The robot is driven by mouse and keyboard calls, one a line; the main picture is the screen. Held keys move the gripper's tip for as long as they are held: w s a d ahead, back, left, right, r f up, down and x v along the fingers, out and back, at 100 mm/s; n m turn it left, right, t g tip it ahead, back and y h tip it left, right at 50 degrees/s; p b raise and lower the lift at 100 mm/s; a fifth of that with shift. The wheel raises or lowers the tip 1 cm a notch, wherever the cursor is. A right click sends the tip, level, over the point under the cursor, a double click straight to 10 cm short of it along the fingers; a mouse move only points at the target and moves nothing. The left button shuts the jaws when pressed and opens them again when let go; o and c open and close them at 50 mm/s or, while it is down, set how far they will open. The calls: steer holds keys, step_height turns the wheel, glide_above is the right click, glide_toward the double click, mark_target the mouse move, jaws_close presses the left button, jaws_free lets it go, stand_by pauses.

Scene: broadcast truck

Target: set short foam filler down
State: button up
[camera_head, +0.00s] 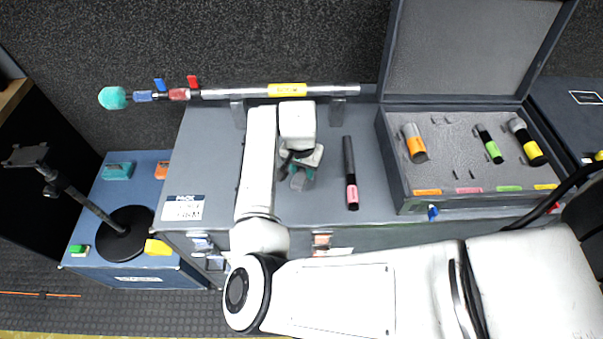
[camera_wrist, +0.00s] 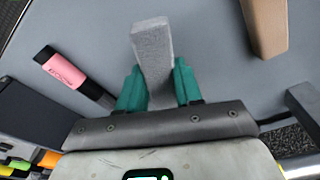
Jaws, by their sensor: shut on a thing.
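The short foam filler, a grey block (camera_wrist: 152,50), is between the teal fingers of my gripper (camera_wrist: 160,88) in the wrist view. My gripper is shut on it, and its far end sticks out beyond the fingertips. In the head view my gripper (camera_head: 302,180) is low over the grey case top (camera_head: 215,140), left of the black and pink microphone (camera_head: 350,175). The foam is mostly hidden there by my wrist. I cannot tell whether the foam touches the surface.
The open case (camera_head: 392,165) at the right holds orange, green and yellow-banded microphones. A boom pole (camera_head: 235,93) rests on brackets along the back. A tan block (camera_wrist: 265,25) lies near the foam in the wrist view. Bare surface lies between my gripper and the pink microphone.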

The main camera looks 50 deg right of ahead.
mark_target(302, 175)
steer(key=shift+w+d+f, duration=0.1)
steer(key=shift+w+f, duration=0.1)
steer(key=shift+f, duration=1.65)
steer(key=o, duration=1.1)
steer(key=shift+o, duration=0.2)
